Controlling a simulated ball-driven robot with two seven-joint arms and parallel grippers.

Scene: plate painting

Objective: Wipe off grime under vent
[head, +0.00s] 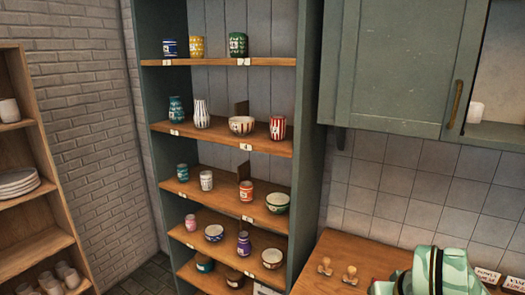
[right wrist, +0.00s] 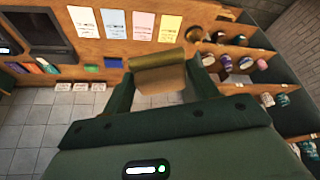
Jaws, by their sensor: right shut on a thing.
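My right gripper (right wrist: 161,87) shows in the right wrist view, its dark green fingers shut on a tan block (right wrist: 158,74) with an olive-yellow edge. I cannot tell for sure what the block is. It is held up over the tiled floor, apart from the shelves and boards beyond. No vent and no grime can be made out in either view. My left gripper is in neither view.
In the head view, a tall shelf (head: 222,62) holds several painted cups and bowls. A green cabinet (head: 400,70) hangs over a wooden counter (head: 325,250) with two small wooden stamps (head: 349,273). A wooden rack (head: 45,180) with plates stands left.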

